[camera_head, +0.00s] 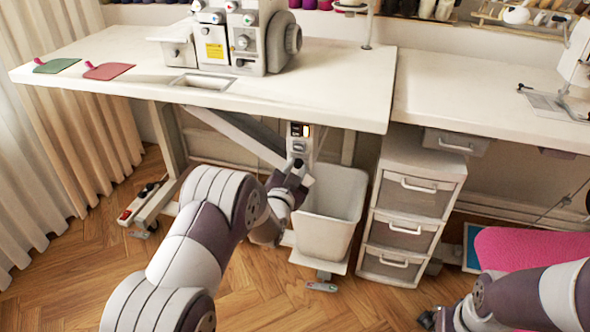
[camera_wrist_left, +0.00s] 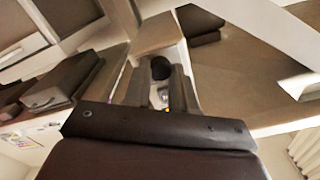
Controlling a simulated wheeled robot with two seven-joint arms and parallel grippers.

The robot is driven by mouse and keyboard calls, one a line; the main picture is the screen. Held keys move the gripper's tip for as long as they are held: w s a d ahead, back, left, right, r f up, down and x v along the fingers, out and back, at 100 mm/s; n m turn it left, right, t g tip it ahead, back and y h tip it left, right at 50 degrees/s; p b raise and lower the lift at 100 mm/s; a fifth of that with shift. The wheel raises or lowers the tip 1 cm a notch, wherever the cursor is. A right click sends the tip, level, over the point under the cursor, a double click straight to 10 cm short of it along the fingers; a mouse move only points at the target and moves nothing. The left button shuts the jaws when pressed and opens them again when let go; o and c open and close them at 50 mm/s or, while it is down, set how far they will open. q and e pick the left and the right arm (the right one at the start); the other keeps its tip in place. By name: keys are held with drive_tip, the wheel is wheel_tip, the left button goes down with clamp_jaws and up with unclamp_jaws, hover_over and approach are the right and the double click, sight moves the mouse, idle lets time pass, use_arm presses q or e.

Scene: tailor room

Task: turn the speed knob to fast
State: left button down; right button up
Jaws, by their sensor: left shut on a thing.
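A small control box (camera_head: 299,146) with a dark panel and an orange light hangs under the front edge of the sewing table (camera_head: 330,85). My left gripper (camera_head: 293,176) is at its lower part, reaching up from below. In the left wrist view, a round black speed knob (camera_wrist_left: 161,67) sits between the fingertips of my left gripper (camera_wrist_left: 161,75), which are shut on it. The box body (camera_wrist_left: 158,36) shows behind the knob. Which way the knob points, and its markings, cannot be read. My right gripper (camera_head: 438,317) is low at the bottom right; its fingers are too unclear to tell.
A white bin (camera_head: 333,215) stands just right of my left gripper, and a drawer unit (camera_head: 408,215) stands beyond it. A serger (camera_head: 228,38) stands on the table above. A pink padded surface (camera_head: 515,248) lies near my right arm. Open floor shows at lower left.

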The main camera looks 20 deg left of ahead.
use_arm(q)
drive_tip(key=shift+f, duration=0.1)
idle(0.4)
drive_tip(key=c, duration=0.9)
unclamp_jaws()
drive_tip(key=shift+s, duration=0.1)
drive_tip(key=s+p, duration=0.1)
drive_tip(key=s, duration=0.3)
drive_tip(key=s+p, duration=0.2)
drive_tip(key=s, duration=0.2)
drive_tip(key=s+p, duration=0.1)
drive_tip(key=s, duration=0.3)
drive_tip(key=shift+s+a, duration=0.25)
drive_tip(key=shift+s, duration=0.05)
